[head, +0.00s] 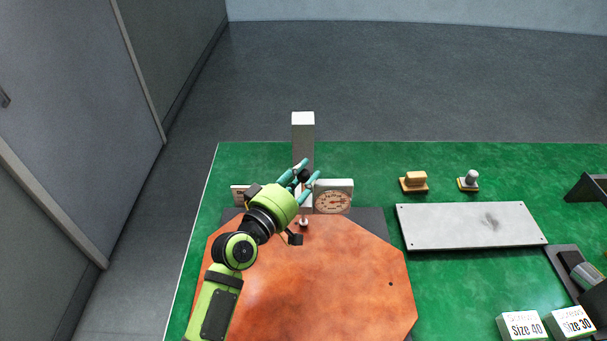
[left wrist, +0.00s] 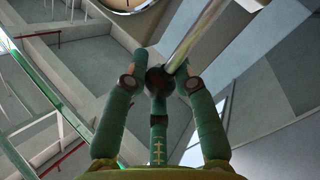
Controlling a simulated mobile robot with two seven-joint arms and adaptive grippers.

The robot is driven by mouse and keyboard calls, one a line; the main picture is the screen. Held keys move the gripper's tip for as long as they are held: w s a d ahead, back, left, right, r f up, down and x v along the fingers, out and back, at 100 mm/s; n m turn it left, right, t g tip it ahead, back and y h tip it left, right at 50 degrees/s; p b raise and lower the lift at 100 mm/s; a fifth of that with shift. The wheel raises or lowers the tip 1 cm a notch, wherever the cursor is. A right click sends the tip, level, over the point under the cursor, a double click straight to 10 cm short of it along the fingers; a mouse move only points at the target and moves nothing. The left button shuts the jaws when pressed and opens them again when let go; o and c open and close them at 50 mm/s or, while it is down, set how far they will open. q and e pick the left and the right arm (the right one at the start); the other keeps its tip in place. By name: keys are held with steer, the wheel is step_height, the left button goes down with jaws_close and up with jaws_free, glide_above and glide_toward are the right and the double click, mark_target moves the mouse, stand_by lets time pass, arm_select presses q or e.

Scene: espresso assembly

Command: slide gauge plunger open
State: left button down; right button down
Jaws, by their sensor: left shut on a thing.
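The gauge stands at the back of the orange board. Its round dial (head: 333,201) faces me, right of a tall pale post (head: 303,140). My left gripper (head: 307,173) is in front of the post, its teal fingers closed around a dark knob (head: 303,176). In the left wrist view, the fingers (left wrist: 160,75) surround the dark round knob (left wrist: 157,80) on a shiny metal rod (left wrist: 195,35), which I take as the plunger. The dial's edge (left wrist: 125,3) shows at the top there. The gripper hides part of the gauge. My right gripper is not in view.
The orange board (head: 330,280) lies on the green table (head: 350,160). A grey metal plate (head: 470,225), two small wooden-handled or knobbed tools (head: 414,181) and white boxes marked Size 40 (head: 524,328) and Size 30 (head: 573,323) are to the right. A second, partly hidden panel (head: 239,194) stands left.

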arm_select(q)
steer(key=shift+r, duration=0.3)
steer(key=c, duration=1)
jaws_free()
steer(key=shift+s+a, duration=0.1)
steer(key=v, duration=1.1)
steer(key=shift+s+a, duration=0.2)
steer(key=shift+s, duration=0.1)
